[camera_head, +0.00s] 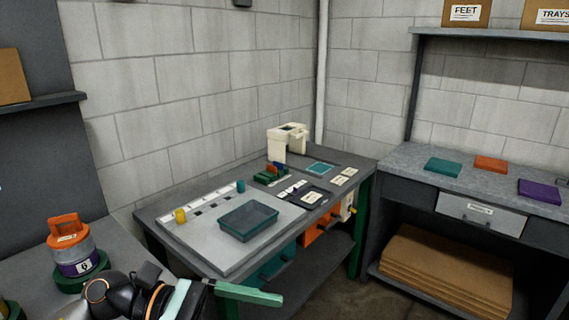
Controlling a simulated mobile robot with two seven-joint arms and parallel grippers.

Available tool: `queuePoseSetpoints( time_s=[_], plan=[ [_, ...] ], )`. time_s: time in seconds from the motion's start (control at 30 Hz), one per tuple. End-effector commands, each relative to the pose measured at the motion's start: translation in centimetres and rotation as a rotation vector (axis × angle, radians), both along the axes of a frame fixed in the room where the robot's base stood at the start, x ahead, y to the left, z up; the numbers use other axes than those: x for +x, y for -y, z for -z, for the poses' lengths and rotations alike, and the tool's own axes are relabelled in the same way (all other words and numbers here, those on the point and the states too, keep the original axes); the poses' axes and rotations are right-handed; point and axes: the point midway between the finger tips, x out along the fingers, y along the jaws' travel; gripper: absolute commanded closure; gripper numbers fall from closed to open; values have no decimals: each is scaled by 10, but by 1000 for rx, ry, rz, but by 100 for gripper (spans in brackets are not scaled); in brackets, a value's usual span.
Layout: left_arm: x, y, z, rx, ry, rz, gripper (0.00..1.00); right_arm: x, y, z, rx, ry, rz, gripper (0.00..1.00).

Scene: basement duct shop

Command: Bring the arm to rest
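My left arm comes in at the bottom left, with dark links and an orange ring. A green finger of my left gripper (250,293) points right, in front of the workbench's near edge. The gripper is seen from above and partly cut off by the frame, so its opening is unclear. No held object shows. My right gripper is not in view.
The workbench (155,236) bears a dark green tray (248,221), a yellow piece (180,216) and a cream machine (287,139). An orange-lidded jar (75,250) stands close to my arm. The right bench (400,157) holds teal, orange and purple flat pieces.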

Motion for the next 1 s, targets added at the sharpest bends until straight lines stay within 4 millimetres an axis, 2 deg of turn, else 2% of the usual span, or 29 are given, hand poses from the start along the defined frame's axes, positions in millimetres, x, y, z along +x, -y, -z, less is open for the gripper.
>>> queuePoseSetpoints(
  time_s=[0.03, 0.07, 0.17, 0.27, 0.33, 0.37, 0.43, 0.53, 0.63, 0.7, 0.73, 0.8, 0.9, 1.0],
  plan=[
    [3, 8, -5, -121, -175, -53, 0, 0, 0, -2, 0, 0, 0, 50],
    [8, 10, -8, -189, -278, -87, 0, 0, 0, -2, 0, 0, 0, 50],
    [28, 7, -11, -414, -635, -199, 0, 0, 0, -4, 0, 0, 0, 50],
    [54, -8, 5, -634, -1008, -313, 0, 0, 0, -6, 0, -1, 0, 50],
    [70, -25, 29, -789, -1274, -395, 0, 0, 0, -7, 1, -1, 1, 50],
    [76, -33, 42, -857, -1388, -430, 0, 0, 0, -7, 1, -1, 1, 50],
    [84, -52, 81, -1018, -1655, -514, 0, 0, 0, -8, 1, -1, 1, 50],
    [80, -80, 150, -1259, -2026, -638, 0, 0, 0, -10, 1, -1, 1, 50],
    [55, -102, 219, -1495, -2339, -758, 0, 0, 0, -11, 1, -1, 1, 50],
    [30, -113, 263, -1654, -2521, -835, 0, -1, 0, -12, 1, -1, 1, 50],
    [18, -117, 280, 1630, 2452, 821, 0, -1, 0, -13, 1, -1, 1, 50],
    [-11, -122, 313, 1553, 2268, 778, 0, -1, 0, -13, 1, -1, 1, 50],
    [-47, -126, 345, 1474, 2069, 732, 0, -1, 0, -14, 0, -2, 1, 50],
    [-70, -128, 363, 1430, 1948, 704, 0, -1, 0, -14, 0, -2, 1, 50]
  ],
)
